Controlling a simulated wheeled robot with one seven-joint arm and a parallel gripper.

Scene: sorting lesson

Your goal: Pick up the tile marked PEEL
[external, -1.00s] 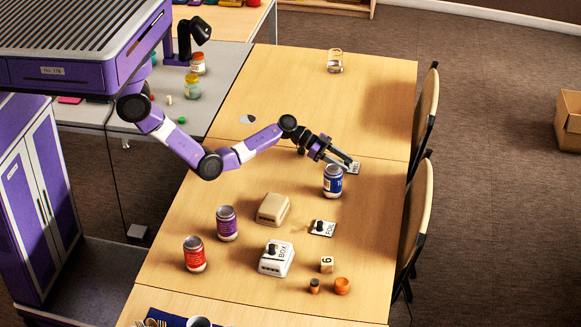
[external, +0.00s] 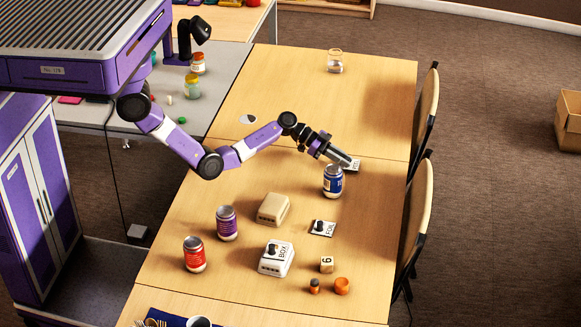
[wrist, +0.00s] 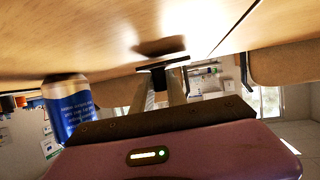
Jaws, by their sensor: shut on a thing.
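A small white tile (external: 355,166) with dark lettering is at my gripper's tip, behind the blue can. The lettering is partly covered and too small to read for sure. My gripper (external: 347,161) is shut on the tile's knob. In the wrist view the tile (wrist: 178,57) shows edge-on as a thin dark plate at my fingertips (wrist: 162,72). A shadow lies on the wood apart from it, so it appears just above the table. Another tile, marked FOIL (external: 322,229), lies flat with a black knob.
The blue can (external: 333,182) stands close to my gripper and also shows in the wrist view (wrist: 68,108). Nearby are a beige box (external: 273,209), a white block marked BOX (external: 275,259), purple and red cans, and a glass jar (external: 335,62). The far tabletop is mostly clear.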

